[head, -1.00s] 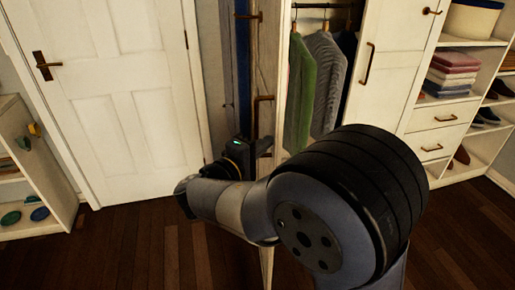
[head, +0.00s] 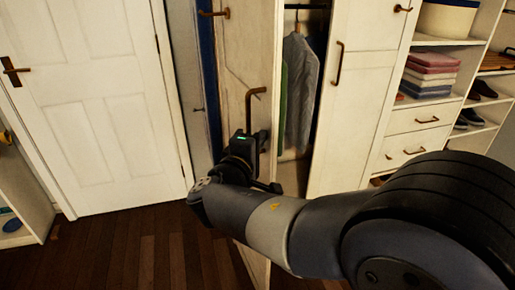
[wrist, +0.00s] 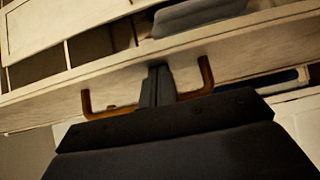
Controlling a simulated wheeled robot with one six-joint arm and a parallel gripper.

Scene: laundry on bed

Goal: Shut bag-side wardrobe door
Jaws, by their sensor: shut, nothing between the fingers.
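The open wardrobe door (head: 232,68) is a cream panel standing ajar at a steep angle in the head view, its outer face turned to the left. Its brown bar handle (head: 250,108) is on that face, and a hook-like fitting (head: 214,13) is higher up. My gripper (head: 262,142) is at the lower part of the handle. In the wrist view, my fingers (wrist: 157,85) are shut together between the two ends of the handle (wrist: 206,76), close to the door face (wrist: 125,82). Whether they touch it is unclear. Much of the handle is hidden behind my gripper.
A grey garment (head: 300,90) and a partly hidden green one hang inside the wardrobe. The other wardrobe door (head: 350,100) is at the right, beside shelves with folded towels (head: 430,75). A white room door (head: 85,100) stands left. The wooden floor (head: 150,250) is clear at lower left.

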